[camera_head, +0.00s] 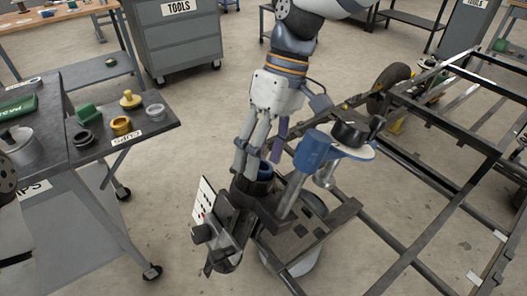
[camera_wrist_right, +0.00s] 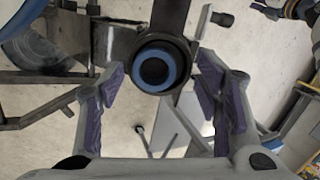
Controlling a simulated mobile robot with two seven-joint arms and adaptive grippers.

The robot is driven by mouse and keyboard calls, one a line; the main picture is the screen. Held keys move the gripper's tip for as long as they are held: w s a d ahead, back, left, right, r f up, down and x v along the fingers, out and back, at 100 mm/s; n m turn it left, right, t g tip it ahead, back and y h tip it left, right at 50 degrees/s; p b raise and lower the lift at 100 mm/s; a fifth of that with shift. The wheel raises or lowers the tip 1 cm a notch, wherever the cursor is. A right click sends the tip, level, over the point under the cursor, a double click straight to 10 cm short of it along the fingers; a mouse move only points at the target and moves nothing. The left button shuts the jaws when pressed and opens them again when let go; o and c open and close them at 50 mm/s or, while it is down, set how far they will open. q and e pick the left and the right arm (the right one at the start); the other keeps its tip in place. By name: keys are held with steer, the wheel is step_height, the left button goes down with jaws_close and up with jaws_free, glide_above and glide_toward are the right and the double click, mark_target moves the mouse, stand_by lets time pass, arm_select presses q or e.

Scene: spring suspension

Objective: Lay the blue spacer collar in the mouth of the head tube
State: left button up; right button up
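The blue spacer collar (camera_head: 264,172) sits inside the mouth of the dark head tube (camera_head: 249,188) in the head view. In the right wrist view the collar (camera_wrist_right: 155,51) is a blue ring within the tube's black rim (camera_wrist_right: 187,74), looking roughly flat. My right gripper (camera_head: 259,160) points down just above the tube mouth. In the right wrist view its purple-padded fingers (camera_wrist_right: 160,100) are spread apart, with nothing between them and clear of the collar. How deep the collar sits is hard to tell. My left gripper is out of view.
A blue cylinder (camera_head: 312,150) on a strut stands close right of my right gripper, beside a dark round knob (camera_head: 350,128). The metal frame (camera_head: 430,180) fills the right side. A side table (camera_head: 150,133) with cups stands at left; open floor lies between.

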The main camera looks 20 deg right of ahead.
steer(key=v, duration=1.2)
